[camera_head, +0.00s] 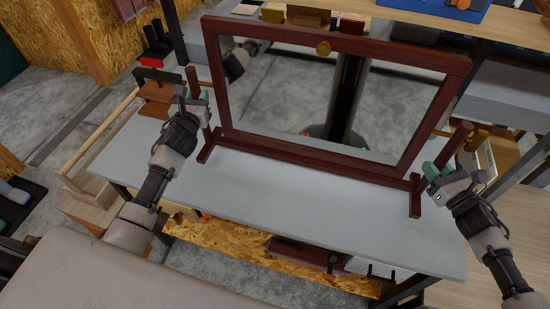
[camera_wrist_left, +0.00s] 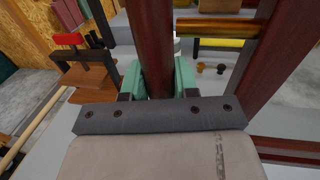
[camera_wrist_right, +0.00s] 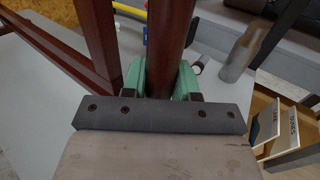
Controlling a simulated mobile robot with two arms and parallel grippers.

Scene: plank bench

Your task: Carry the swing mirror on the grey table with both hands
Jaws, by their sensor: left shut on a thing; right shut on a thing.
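The swing mirror (camera_head: 336,152) has a dark red wooden frame and stands upright over the grey table (camera_head: 290,207). Its feet look to be on or just above the tabletop; I cannot tell which. My left gripper (camera_head: 197,98) is shut on the mirror's left post, which also shows in the left wrist view (camera_wrist_left: 153,45) between the green fingers. My right gripper (camera_head: 444,168) is shut on the right post, which also shows in the right wrist view (camera_wrist_right: 169,45). The glass reflects parts of my arms and column.
The front strip of the grey table is bare. A grey bottle (camera_wrist_right: 241,54) and a box with labelled dividers (camera_wrist_right: 277,122) show in the right wrist view.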

